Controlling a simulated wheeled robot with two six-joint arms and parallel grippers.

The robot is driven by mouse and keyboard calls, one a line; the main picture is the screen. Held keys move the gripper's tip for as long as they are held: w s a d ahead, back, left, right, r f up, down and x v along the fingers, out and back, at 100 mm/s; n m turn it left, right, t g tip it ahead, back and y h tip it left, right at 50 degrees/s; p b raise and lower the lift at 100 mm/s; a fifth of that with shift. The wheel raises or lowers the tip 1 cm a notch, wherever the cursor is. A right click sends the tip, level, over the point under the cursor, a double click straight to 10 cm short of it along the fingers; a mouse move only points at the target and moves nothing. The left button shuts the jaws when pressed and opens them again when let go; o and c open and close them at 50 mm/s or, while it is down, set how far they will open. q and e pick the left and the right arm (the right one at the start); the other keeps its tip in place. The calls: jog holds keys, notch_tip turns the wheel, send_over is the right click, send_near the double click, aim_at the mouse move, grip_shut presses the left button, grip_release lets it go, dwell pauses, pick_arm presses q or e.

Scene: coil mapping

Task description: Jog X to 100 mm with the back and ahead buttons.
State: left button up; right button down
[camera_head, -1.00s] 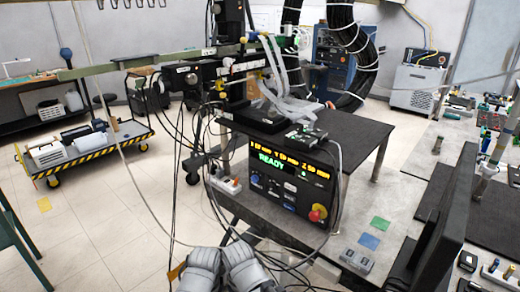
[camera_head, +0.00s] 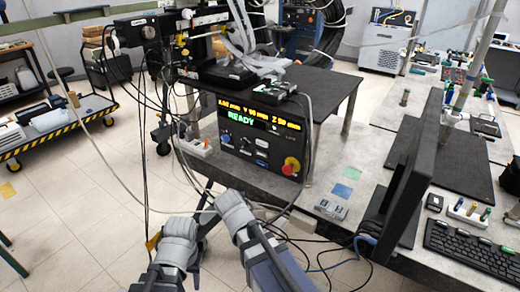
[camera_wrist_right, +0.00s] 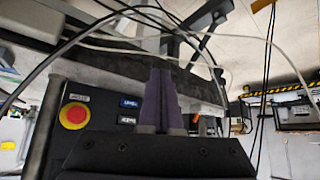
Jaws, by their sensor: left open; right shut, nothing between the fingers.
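The black control box (camera_head: 262,138) stands on the grey bench top, with a yellow axis readout line (camera_head: 258,110) above a green READY (camera_head: 242,116). The X digits are too small to read surely. Small buttons (camera_head: 258,148) sit below the display; which are back and ahead I cannot tell. A red-and-yellow stop knob (camera_head: 290,166) is at its lower right and shows in the right wrist view (camera_wrist_right: 75,115). My left gripper (camera_head: 181,226) is open, low in front of the box. My right gripper (camera_wrist_right: 162,98) is shut and empty, below and in front of the box.
The black monitor (camera_head: 412,170) stands right of the box, with a keyboard (camera_head: 470,250) before it. Green and blue pads (camera_head: 347,182) and a small switch block (camera_head: 331,207) lie on the bench. Loose cables (camera_head: 318,250) hang around my arms.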

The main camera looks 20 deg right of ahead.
aim_at(257, 143)
pick_arm(q)
jog(key=shift+f+b, duration=2.25)
jog(key=shift+f, duration=0.5)
pick_arm(e)
jog(key=w+d+r+m+t, duration=0.2)
jog(key=w+r+t, duration=0.2)
jog(key=w, duration=0.2)
jog(key=w+d+r+m+t, duration=0.3)
jog(key=w+r+t, duration=0.1)
jog(key=w, duration=0.3)
jog(key=shift+d+r+t+y, duration=0.15)
jog(key=shift+d+t+y, duration=0.15)
jog(key=shift+w, duration=0.1)
jog(key=w+d, duration=0.5)
jog(key=d, duration=0.2)
jog(key=shift+w, duration=0.15)
jog(key=shift+w+d, duration=0.25)
jog(key=shift+d, duration=0.1)
